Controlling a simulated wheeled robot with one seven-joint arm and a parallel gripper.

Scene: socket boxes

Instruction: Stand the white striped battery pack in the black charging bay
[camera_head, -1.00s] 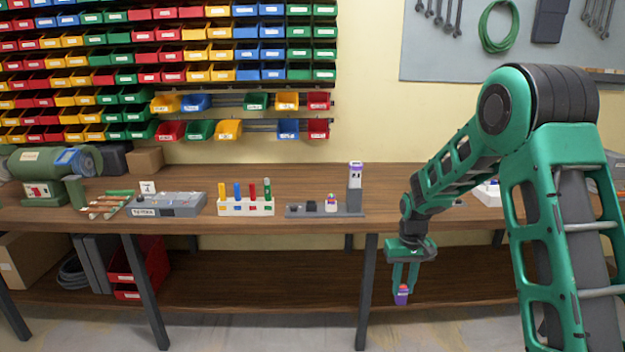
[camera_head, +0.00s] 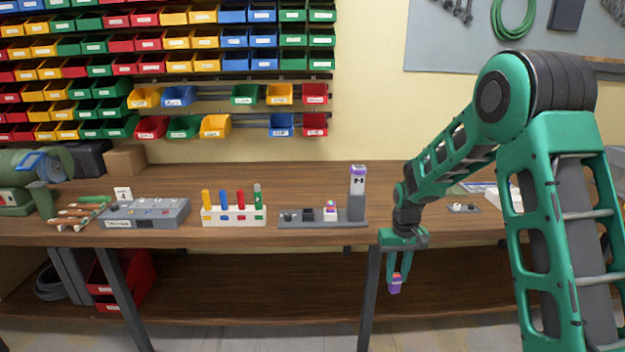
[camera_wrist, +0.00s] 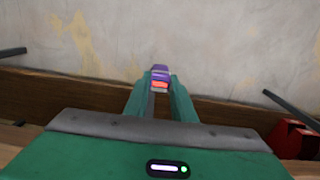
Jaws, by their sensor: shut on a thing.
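My gripper (camera_head: 398,274) is shut on a small purple pack with an orange-red band (camera_head: 395,284). It hangs below the fingers, in front of the table's front edge and below the tabletop. In the wrist view the pack (camera_wrist: 160,74) shows between the fingertips; whether it has white stripes is too small to tell. On the table, a grey charging base (camera_head: 290,225) carries a small black block, likely the black bay (camera_head: 308,214), with nothing visible standing in it. Beside it is a white block with a purple-and-red top (camera_head: 330,213). A white, purple-topped piece (camera_head: 358,181) tops the grey post at the right end.
A white rack with coloured sticks (camera_head: 233,216) and a grey control box (camera_head: 146,213) stand left of the base. A small grey plate (camera_head: 462,208) lies to the right, behind my arm. Bare tabletop (camera_head: 260,180) lies behind the base.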

